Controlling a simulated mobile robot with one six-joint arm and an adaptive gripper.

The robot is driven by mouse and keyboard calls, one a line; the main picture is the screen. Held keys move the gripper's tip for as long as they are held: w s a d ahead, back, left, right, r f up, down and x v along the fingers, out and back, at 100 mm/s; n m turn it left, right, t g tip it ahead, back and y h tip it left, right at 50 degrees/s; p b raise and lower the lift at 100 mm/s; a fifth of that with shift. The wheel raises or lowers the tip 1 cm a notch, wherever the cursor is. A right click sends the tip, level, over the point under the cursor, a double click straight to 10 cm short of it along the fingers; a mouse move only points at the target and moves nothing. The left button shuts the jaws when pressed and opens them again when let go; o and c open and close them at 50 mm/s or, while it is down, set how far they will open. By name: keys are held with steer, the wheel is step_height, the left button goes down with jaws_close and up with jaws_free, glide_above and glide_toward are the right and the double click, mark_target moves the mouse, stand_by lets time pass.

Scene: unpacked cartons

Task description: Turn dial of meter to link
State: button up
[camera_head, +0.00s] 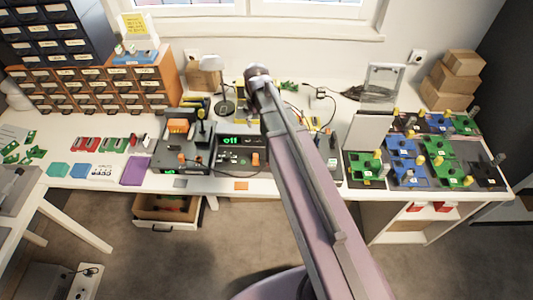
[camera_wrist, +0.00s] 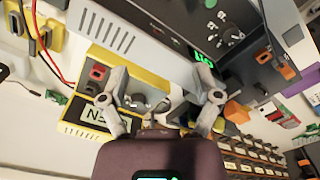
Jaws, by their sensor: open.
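In the head view a yellow-edged device (camera_head: 240,117) shows beside my arm, largely hidden; my fingers are not visible there.
A grey bench unit (camera_head: 238,142) with a green "off" display stands in front, and a dark soldering station (camera_head: 180,150) to its left. Red and black leads (camera_wrist: 44,50) run beside the meter. Circuit boards (camera_head: 407,172) crowd the right; drawers (camera_head: 95,90) stand behind left.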

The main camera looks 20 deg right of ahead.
steer(key=s+f+m+b, duration=0.2)
steer(key=s+f+m, duration=0.1)
steer(key=s, duration=0.9)
steer(key=shift+s+m+b, duration=0.15)
steer(key=shift+m+b, duration=0.25)
steer(key=shift+m, duration=0.1)
